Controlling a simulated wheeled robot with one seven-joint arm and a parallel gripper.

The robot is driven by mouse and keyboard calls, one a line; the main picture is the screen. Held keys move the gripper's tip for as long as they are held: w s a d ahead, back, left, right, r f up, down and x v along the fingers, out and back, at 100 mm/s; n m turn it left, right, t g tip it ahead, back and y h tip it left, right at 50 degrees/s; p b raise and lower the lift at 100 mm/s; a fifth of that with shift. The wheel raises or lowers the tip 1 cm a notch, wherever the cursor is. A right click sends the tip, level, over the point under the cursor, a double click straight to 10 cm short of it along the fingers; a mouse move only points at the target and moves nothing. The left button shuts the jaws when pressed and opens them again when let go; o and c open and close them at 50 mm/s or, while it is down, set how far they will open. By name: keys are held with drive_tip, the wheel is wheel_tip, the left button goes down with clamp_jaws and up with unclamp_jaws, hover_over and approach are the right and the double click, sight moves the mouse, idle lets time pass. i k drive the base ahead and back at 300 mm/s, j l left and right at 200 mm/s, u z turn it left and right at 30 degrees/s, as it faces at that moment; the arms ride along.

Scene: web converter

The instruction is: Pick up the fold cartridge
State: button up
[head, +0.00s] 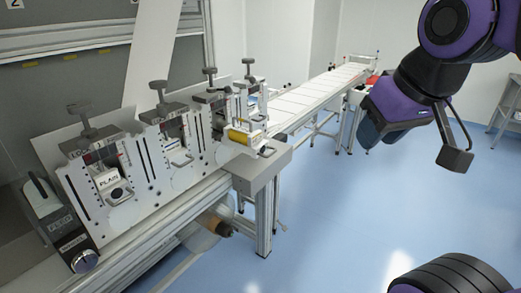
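No cartridge with a readable "fold" label shows. The converter (150,165) is a row of white upright stations at left. Its front station holds a white cartridge marked "PLAIN" (112,182) with a dark round knob. A second white block with a handle (178,155) sits in the station behind it; its label is too small to read. A yellow part (238,136) shows at the far station. My gripper (372,133) hangs at upper right over the floor, well apart from the converter, with nothing visible in it. Its fingers overlap from this angle, so its opening is unclear.
A dial (85,261) and a lever (42,196) are at the converter's near end. A grey box (258,170) juts out at its right end. A long white conveyor (318,92) runs to the back. The blue floor (345,215) at right is open.

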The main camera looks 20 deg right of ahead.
sight(249, 138)
drive_tip(key=i+l+u, duration=0.3)
drive_tip(key=l, duration=0.25)
drive_tip(key=i+l+u, duration=0.3)
drive_tip(key=l, duration=0.4)
drive_tip(key=i, duration=0.1)
